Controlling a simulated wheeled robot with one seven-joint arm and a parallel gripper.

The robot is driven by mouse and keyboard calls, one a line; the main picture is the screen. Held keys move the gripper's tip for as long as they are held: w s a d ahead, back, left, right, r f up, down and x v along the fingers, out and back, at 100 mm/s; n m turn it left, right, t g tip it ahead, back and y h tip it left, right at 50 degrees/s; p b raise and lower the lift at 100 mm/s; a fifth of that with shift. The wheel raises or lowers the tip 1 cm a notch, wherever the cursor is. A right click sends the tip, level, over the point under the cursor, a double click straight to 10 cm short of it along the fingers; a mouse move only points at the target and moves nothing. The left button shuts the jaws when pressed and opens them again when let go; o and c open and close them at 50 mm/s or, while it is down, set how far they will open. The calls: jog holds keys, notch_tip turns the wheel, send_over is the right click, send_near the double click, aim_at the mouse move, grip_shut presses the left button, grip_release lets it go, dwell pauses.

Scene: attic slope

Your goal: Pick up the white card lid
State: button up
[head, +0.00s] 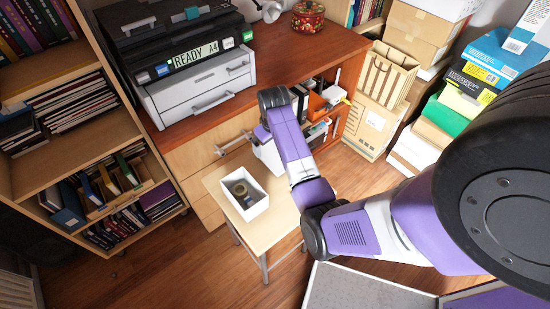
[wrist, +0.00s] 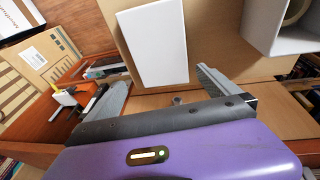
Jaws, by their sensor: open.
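The white card lid (wrist: 152,46) lies flat on the light wooden stool top (wrist: 205,40) in the wrist view. It is a plain white rectangle. My gripper (wrist: 164,78) is open, its two grey fingers apart and nothing between them. The lid's near edge lies just ahead of the gap between the fingers, and I cannot tell the height between them. In the head view my gripper (head: 235,144) is over the stool's far side, beside the drawers.
An open white box (head: 255,210) holding a tape roll (head: 240,188) stands on the stool, left of my arm. A wooden desk (head: 270,62) with drawers stands close behind. A bookshelf (head: 118,122) is on the left, stacked boxes on the right.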

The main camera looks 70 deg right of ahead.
aim_at(275, 156)
jog(key=shift+s+r+g+y, duration=0.25)
jog(key=shift+r+g+y, duration=0.1)
jog(key=shift+r+y, duration=0.25)
jog(key=shift+s+r+g+y, duration=0.25)
jog(key=shift+r+g+y, duration=0.1)
jog(key=shift+r+y, duration=0.2)
jog(key=shift+f, duration=0.1)
jog(key=shift+s+a+f, duration=0.1)
jog(key=shift+s+f, duration=0.05)
jog(key=shift+f, duration=1.7)
jog(key=shift+s+f, duration=0.1)
jog(key=shift+f, duration=1.75)
jog(key=c, duration=1.2)
jog(key=shift+c, duration=0.2)
jog(key=shift+r, duration=0.1)
